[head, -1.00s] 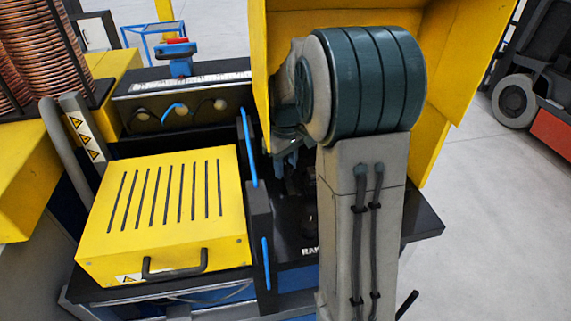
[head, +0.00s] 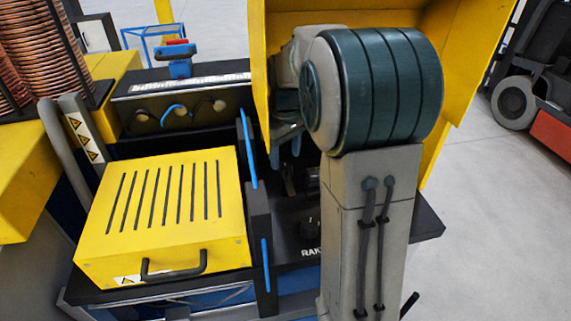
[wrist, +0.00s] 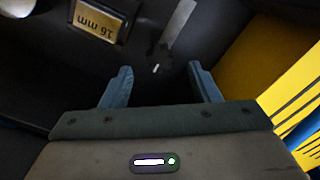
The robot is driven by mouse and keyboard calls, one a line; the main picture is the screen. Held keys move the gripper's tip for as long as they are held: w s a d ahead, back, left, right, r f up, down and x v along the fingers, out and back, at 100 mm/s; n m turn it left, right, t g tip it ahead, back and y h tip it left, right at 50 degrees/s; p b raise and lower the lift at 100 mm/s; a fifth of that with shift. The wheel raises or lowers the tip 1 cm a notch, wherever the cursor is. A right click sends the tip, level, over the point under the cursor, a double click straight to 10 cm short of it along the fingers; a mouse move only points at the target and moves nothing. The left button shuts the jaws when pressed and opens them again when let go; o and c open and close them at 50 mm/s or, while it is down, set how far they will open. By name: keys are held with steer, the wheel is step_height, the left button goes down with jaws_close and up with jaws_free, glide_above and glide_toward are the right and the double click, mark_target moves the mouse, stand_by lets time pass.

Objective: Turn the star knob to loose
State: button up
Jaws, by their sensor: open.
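My gripper (wrist: 162,78) shows in the wrist view with its two blue-grey fingers apart and nothing between the tips. A dark knob (wrist: 160,56) with a small white mark lies just beyond the fingertips, roughly between them. It blends into the black surface, so its star shape and exact distance are unclear. A pale grey strip (wrist: 180,22) runs away from it. In the head view my gripper (head: 285,148) is partly hidden by my arm, inside the yellow hood. A small dark part with a white mark shows on the black deck below it; I cannot tell whether it is the same knob.
A metal plate (wrist: 99,22) marked "16 mm" lies beyond the left finger. The yellow hood (head: 355,20) stands behind and right of my arm. A yellow slotted cover (head: 165,215) is at left. A black post with blue edging (head: 248,150) stands beside my gripper.

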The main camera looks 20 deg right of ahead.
steer(key=s+d+r+b, duration=0.1)
steer(key=s+d+r, duration=0.5)
steer(key=d, duration=0.3)
steer(key=shift+s+r, duration=0.4)
steer(key=shift+s, duration=0.35)
